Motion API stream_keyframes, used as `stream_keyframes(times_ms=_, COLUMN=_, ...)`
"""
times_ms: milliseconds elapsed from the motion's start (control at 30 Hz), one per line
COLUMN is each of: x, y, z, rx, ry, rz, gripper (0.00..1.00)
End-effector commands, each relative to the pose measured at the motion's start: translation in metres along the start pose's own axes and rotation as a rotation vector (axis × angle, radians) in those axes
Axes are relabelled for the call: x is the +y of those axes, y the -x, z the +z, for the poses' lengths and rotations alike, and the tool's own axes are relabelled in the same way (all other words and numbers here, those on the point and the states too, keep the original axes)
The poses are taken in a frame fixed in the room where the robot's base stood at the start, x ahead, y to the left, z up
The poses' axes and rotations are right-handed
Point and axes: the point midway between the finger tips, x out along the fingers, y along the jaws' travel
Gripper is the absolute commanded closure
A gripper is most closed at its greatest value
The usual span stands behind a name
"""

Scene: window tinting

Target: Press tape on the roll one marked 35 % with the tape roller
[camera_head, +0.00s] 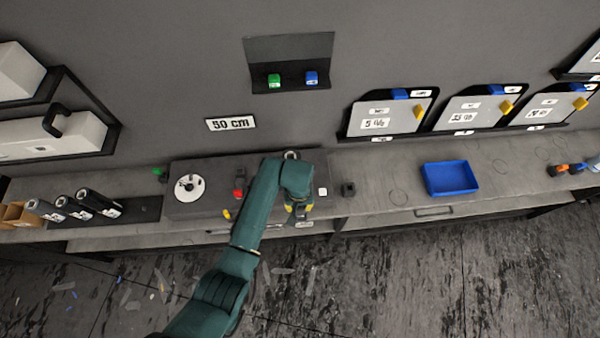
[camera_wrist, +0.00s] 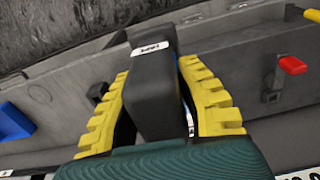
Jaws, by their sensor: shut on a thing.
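My gripper (camera_head: 297,208) is over the front of the grey workbench, right of its middle. In the wrist view its yellow fingers (camera_wrist: 155,72) are shut on a dark grey block-like tool (camera_wrist: 152,100) with a small white label, apparently the tape roller. The label is too small to read surely, and the tool's working end is not clear. Several dark rolls with white labels (camera_head: 76,208) lie in a rack at the left; I cannot read which is 35 %. A pale roll end (camera_head: 291,155) shows behind my arm, its body mostly hidden.
A dark raised station (camera_head: 215,175) bears a white disc (camera_head: 188,188) and a red knob (camera_head: 239,187). A blue tray (camera_head: 450,178) stands on the bench at the right. Labelled wall panels (camera_head: 388,115) hang above it. A small black block (camera_head: 348,189) stands right of my gripper.

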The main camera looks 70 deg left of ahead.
Motion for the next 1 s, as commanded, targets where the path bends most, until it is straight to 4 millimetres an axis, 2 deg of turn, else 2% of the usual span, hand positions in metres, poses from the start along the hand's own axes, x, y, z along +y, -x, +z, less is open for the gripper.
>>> stream_keyframes(times_ms=33, x=-0.007, y=0.008, z=-0.002, rx=-0.002, ry=0.029, rz=0.000, gripper=1.00)
stream_keyframes(times_ms=100, x=-0.012, y=0.007, z=-0.005, rx=-0.001, ry=0.048, rz=0.000, gripper=1.00)
stream_keyframes(times_ms=267, x=-0.012, y=0.001, z=-0.018, rx=0.002, ry=0.050, rz=0.001, gripper=1.00)
stream_keyframes(times_ms=700, x=-0.014, y=-0.001, z=-0.069, rx=0.002, ry=0.047, rz=0.001, gripper=1.00)
stream_keyframes(times_ms=1000, x=-0.015, y=0.005, z=-0.079, rx=0.000, ry=0.046, rz=0.000, gripper=1.00)
